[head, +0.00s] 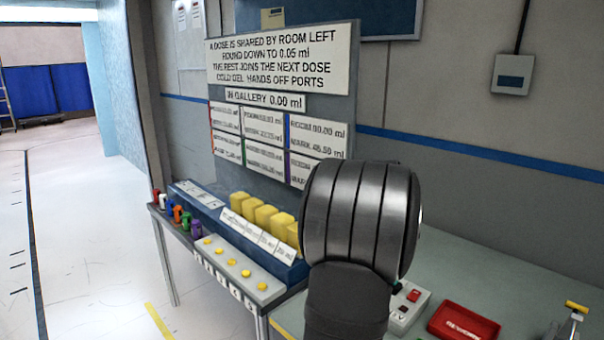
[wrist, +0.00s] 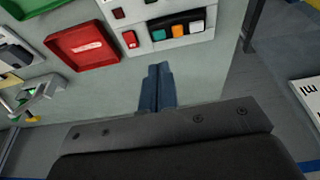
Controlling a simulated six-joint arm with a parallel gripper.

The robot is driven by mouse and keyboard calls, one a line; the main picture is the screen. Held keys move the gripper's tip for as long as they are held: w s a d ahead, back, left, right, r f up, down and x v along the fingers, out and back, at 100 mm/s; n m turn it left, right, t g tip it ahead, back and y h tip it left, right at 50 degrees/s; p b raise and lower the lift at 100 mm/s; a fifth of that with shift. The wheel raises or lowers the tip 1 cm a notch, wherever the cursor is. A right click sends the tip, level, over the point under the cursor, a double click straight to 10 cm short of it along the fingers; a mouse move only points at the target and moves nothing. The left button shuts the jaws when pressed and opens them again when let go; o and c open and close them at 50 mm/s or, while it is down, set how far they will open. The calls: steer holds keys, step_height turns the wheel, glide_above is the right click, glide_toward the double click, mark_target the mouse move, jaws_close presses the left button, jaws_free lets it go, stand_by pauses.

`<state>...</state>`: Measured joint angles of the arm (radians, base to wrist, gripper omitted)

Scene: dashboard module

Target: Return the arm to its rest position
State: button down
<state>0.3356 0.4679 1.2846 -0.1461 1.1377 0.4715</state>
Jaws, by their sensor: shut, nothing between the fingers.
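My gripper (wrist: 157,88) shows in the wrist view with its two blue-grey fingers together and nothing between them. It points over the grey-green table top (wrist: 120,100), short of a white panel with coloured buttons (wrist: 178,30). In the head view my dark ribbed arm stands in front of the table, and the gripper itself is hidden there.
A red tray (head: 463,324) and a white box with a red button (head: 407,306) are on the table at the lower right. A yellow-topped metal fixture (head: 572,318) stands beyond them. Yellow blocks (head: 260,215), coloured pegs (head: 178,215) and a yellow-button strip (head: 232,262) line the left bench.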

steer(key=shift+w+a+r, duration=0.1)
steer(key=shift+a+r, duration=0.3)
steer(key=shift+a, duration=0.2)
steer(key=shift+a+r, duration=0.35)
steer(key=shift+a, duration=0.2)
